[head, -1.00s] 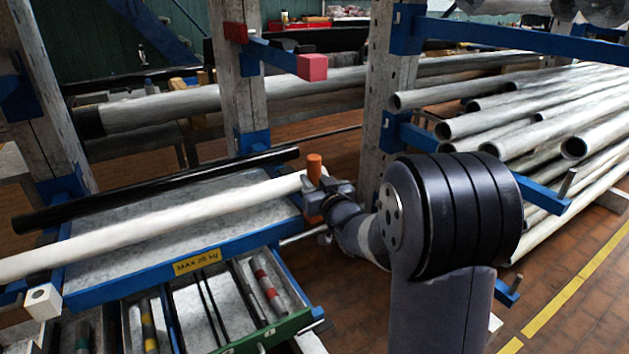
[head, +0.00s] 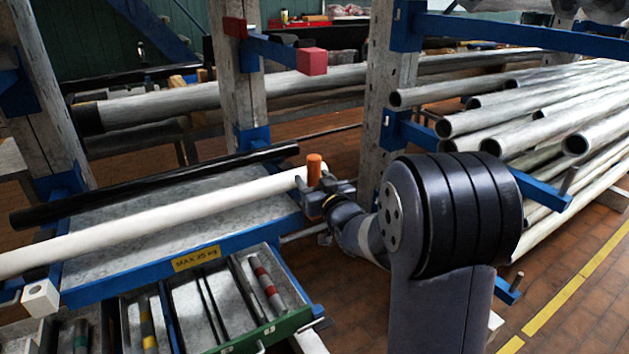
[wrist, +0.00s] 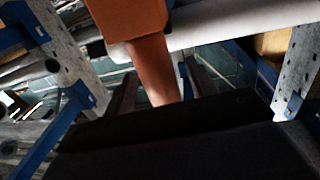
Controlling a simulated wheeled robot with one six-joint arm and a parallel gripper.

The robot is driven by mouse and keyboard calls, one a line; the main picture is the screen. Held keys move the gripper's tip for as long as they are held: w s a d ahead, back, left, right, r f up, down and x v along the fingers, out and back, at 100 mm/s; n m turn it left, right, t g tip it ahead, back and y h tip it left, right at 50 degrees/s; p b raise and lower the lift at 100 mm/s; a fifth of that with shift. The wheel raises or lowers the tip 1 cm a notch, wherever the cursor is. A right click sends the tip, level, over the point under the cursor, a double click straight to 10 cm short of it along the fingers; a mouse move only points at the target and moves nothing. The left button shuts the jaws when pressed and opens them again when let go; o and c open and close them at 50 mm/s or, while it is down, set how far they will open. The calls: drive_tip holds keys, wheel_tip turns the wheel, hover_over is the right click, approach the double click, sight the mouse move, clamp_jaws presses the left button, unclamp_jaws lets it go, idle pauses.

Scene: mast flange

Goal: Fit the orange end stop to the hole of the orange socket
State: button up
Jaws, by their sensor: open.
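In the wrist view, the end stop (wrist: 155,70) meets a wider orange block, the orange socket (wrist: 128,18). The peg appears to stand in the socket's hole; the joint itself is partly out of sight. My gripper (head: 322,195) is open at the end stop, its dark jaws close to it. They hide most of the socket in the head view; a small orange patch shows between them. Whether a jaw touches the peg I cannot tell.
The white pipe (head: 170,217) and a black pipe (head: 150,188) lie across the blue-edged shelf (head: 235,238). A drawer with short rods (head: 265,285) is open below. A rack post (head: 385,110) stands behind my gripper, with grey pipes (head: 540,135) to the right.

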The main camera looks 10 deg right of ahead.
drive_tip(key=shift+s, duration=0.15)
drive_tip(key=s+d, duration=0.2)
drive_tip(key=s, duration=0.8)
drive_tip(key=shift+s, duration=0.2)
drive_tip(key=shift+w, duration=0.1)
drive_tip(key=w, duration=0.3)
drive_tip(key=w+a, duration=0.1)
drive_tip(key=w, duration=0.3)
drive_tip(key=w+a, duration=0.1)
drive_tip(key=w, duration=0.2)
drive_tip(key=shift+w, duration=0.35)
drive_tip(key=shift+s+r+p, duration=0.1)
drive_tip(key=shift+r+p, duration=0.4)
drive_tip(key=shift+f, duration=0.1)
